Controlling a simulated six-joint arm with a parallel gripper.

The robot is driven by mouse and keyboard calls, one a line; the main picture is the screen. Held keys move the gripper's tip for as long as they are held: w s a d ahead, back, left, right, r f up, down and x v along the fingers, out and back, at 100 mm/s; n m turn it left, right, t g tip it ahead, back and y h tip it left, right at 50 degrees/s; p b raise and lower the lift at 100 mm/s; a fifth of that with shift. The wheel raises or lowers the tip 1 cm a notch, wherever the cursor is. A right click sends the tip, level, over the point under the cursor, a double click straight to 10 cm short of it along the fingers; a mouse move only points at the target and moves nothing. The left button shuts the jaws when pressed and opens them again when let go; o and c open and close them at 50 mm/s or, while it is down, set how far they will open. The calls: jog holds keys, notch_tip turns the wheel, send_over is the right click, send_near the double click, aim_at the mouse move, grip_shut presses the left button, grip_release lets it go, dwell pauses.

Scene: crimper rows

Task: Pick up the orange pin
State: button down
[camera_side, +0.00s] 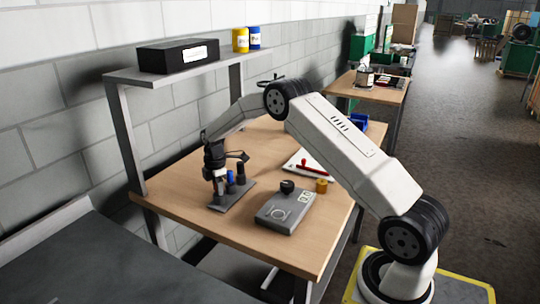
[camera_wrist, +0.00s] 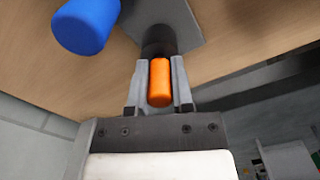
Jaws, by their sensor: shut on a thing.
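The orange pin (camera_wrist: 160,82) is upright between the two fingers of my gripper (camera_wrist: 160,88) in the wrist view. The fingers are shut on it. A dark round part sits just beyond the pin, over the grey plate (camera_wrist: 178,22); I cannot tell whether the pin touches it. In the side view my gripper (camera_side: 219,184) is low over the left end of the grey plate (camera_side: 232,196), and the orange pin is hidden there.
A blue pin (camera_wrist: 86,24) stands close beside my gripper. A grey device (camera_side: 283,211) with a black knob, an orange-yellow cylinder (camera_side: 322,186) and a red tool (camera_side: 303,164) on white paper lie to the right. The table's front (camera_side: 270,245) is clear.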

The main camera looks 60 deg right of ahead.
jog(key=shift+r, duration=0.1)
jog(key=shift+r, duration=0.45)
notch_tip(320, 180, up, 2)
jog(key=s+a+r, duration=0.3)
jog(key=s+r, duration=0.7)
jog(key=s, duration=0.3)
jog(key=shift+s+a, duration=0.25)
jog(key=shift+a, duration=0.1)
jog(key=shift+r, duration=0.1)
dwell(0.4)
jog(key=shift+r, duration=2.25)
jog(key=shift+r, duration=0.1)
